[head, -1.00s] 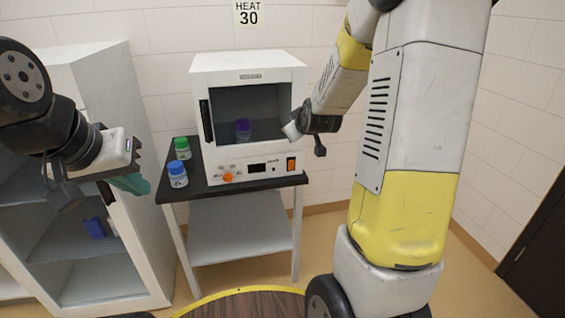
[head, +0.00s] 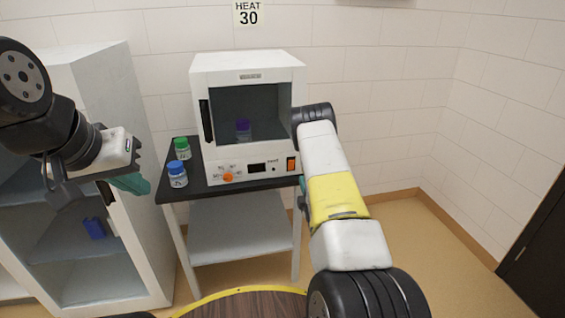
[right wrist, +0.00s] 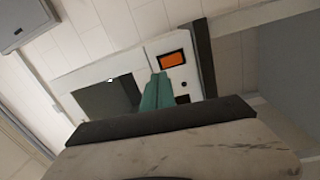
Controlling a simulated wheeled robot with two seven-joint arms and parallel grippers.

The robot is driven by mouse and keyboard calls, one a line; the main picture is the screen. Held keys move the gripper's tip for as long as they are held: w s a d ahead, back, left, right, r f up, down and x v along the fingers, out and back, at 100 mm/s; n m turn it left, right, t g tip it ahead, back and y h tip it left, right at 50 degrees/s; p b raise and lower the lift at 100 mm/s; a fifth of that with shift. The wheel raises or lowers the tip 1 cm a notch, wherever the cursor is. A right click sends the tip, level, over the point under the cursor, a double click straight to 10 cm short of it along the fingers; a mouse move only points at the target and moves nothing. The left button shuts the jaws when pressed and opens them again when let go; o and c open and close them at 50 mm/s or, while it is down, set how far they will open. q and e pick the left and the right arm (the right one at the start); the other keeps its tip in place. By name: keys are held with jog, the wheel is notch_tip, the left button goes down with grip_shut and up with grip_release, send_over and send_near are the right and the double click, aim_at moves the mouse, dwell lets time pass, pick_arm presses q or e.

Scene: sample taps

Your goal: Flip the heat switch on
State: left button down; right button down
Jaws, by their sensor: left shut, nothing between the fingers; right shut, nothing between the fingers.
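The heat switch (head: 292,164) is an orange rocker in a dark frame at the lower right of the white oven's front panel (head: 209,175). It also shows in the right wrist view (right wrist: 174,60). My right gripper (right wrist: 156,88) is shut and empty, its teal fingertips pointing at the panel close beside the switch; I cannot tell whether they touch. In the head view my right arm hides most of it. My left gripper (head: 134,184) is shut and empty at the left, away from the oven. Which way the rocker is tipped is unclear.
An orange knob (head: 228,177) and a dark display (head: 257,168) share the panel. A purple-capped vial (head: 243,130) is inside the oven. A blue-capped bottle (head: 177,174) and a green-capped bottle (head: 182,148) stand on the black tabletop (head: 215,190). A sign (head: 248,13) reads HEAT 30.

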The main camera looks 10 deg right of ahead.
aim_at(292, 162)
jog(key=shift+s+a+f+n+t+y, duration=0.2)
jog(key=shift+s+f+n, duration=0.2)
jog(key=shift+s+f, duration=0.25)
jog(key=shift+s+a+f+n+t+y, duration=0.1)
jog(key=shift+s+f+n+t, duration=0.1)
jog(key=shift+s+f+n, duration=0.3)
jog(key=w, duration=0.4)
jog(key=w+r, duration=0.1)
jog(key=w, duration=0.8)
jog(key=shift+w+r, duration=0.4)
jog(key=shift+w+r+g, duration=0.25)
jog(key=shift+w+g, duration=0.05)
jog(key=shift+g, duration=0.1)
